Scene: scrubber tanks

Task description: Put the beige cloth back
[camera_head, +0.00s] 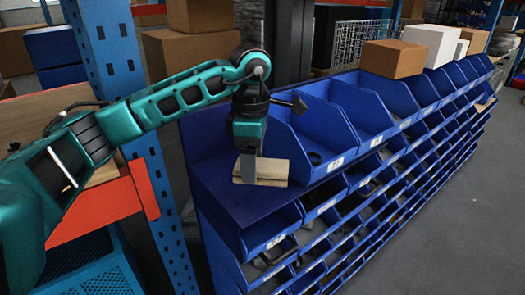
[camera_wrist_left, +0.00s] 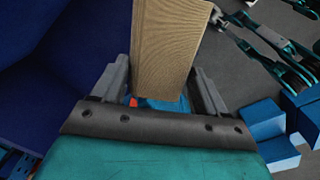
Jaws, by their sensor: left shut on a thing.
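The beige cloth (camera_head: 270,171) is a flat folded piece at the left end of the blue bin rack, over the bare blue ledge beside the first top bin. My left gripper (camera_head: 247,172) points down and is shut on the cloth. In the left wrist view the cloth (camera_wrist_left: 168,50) shows as a ribbed beige strip between the two grey fingers (camera_wrist_left: 158,90). I cannot tell whether the cloth touches the ledge or is just above it. My right gripper does not show clearly in either view.
The blue rack (camera_head: 215,190) holds rows of open bins, with the nearest top bin (camera_head: 315,140) right of the gripper. A cardboard box (camera_head: 393,59) and a white box (camera_head: 430,44) sit farther along. A blue post (camera_head: 112,70) with an orange beam (camera_head: 100,205) stands left. Grey floor (camera_head: 430,210) is clear at right.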

